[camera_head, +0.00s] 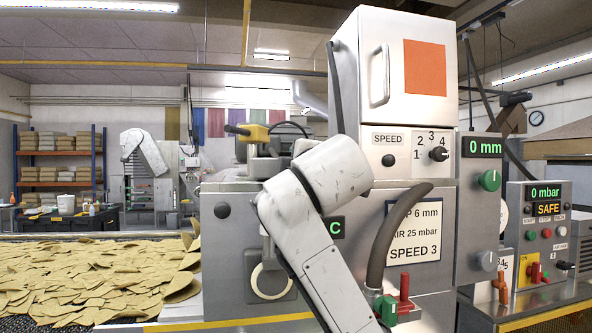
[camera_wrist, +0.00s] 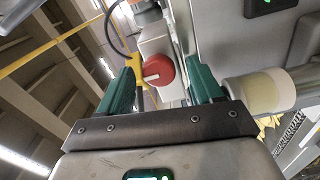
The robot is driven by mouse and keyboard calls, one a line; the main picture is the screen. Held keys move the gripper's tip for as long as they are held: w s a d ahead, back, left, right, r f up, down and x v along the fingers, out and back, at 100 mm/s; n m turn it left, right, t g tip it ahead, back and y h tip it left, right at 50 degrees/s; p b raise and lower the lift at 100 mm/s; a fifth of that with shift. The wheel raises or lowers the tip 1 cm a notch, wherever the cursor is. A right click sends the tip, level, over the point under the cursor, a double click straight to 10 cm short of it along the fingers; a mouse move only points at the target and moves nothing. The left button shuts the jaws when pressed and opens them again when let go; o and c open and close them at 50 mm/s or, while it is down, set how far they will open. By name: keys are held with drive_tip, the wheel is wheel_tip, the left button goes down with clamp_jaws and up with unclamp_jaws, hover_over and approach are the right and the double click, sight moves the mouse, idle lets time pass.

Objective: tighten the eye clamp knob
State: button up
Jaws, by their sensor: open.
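In the wrist view a round red knob (camera_wrist: 158,70) with a white bar across its face shows between the two green fingers of my gripper (camera_wrist: 161,68). It sits on a pale housing, and no label on it can be read, so I cannot tell for sure that it is the eye clamp knob. My gripper is open, with a finger on each side of the knob and visible gaps between. I cannot tell how deep the fingertips reach. In the head view my arm covers part of the machine's front, and the red knob and fingers cannot be made out.
A cream-banded cylinder (camera_wrist: 258,92) lies close to the right finger. In the head view a grey hose (camera_head: 390,235) hangs beside my arm. A red lever (camera_head: 404,292) is low on the machine. Chips (camera_head: 95,275) cover the belt at left.

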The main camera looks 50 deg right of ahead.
drive_tip(key=b+v, duration=0.3)
drive_tip(key=v, duration=0.7)
drive_tip(key=shift+s+a, duration=0.3)
drive_tip(key=shift+f, duration=0.1)
